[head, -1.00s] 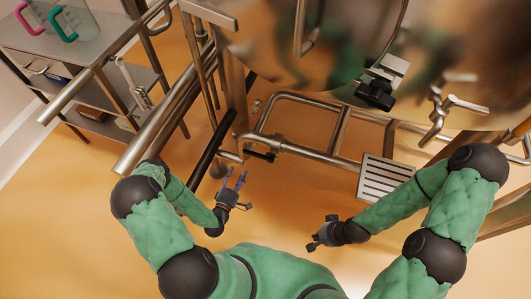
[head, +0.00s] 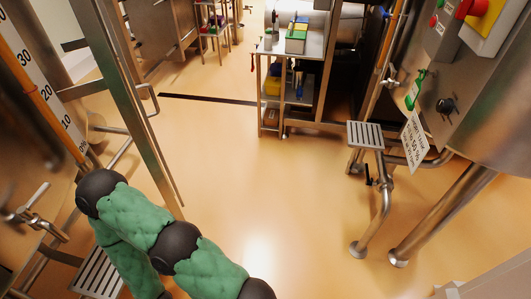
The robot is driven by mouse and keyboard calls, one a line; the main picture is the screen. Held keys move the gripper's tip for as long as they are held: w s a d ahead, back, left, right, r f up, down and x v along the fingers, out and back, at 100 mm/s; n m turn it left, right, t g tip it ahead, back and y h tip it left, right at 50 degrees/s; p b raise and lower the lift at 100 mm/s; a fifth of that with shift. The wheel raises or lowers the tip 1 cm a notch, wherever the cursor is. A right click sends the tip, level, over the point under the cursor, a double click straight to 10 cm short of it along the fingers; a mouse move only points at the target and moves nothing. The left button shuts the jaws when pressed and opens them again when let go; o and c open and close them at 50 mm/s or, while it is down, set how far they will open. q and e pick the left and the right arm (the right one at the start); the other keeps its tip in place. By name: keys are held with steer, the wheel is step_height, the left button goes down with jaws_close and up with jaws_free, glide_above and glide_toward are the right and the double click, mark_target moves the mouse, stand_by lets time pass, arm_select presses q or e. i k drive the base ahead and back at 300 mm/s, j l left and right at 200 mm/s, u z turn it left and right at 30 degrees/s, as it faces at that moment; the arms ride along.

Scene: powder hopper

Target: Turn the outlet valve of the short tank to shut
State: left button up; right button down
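A steel tank (head: 490,130) stands at the right on tubular legs. A pipe (head: 383,210) with a black handle (head: 369,174) runs low beside it; I cannot tell the handle's setting. A second steel vessel (head: 25,130) with a level scale is at the left edge, with a steel lever valve (head: 35,212) low on it. I cannot tell which of the two is the short tank. Neither gripper shows.
A grated step (head: 365,135) stands before the right tank, and another grated step (head: 97,274) is at lower left. A steel shelf cart (head: 290,85) is at the back. A hanging sign (head: 413,142) is by the right tank. The middle floor is clear.

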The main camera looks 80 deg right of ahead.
mark_target(367, 181)
steer(key=k+z, duration=0.2)
steer(key=z, duration=0.3)
steer(key=k+l+z, duration=0.15)
steer(key=z, duration=2.6)
steer(key=i+z, duration=0.2)
steer(key=z, duration=1.95)
steer(key=j+z, duration=0.15)
steer(key=j, duration=3.9)
steer(key=l+u, duration=0.25)
steer(key=l, duration=1.6)
steer(key=k, duration=0.05)
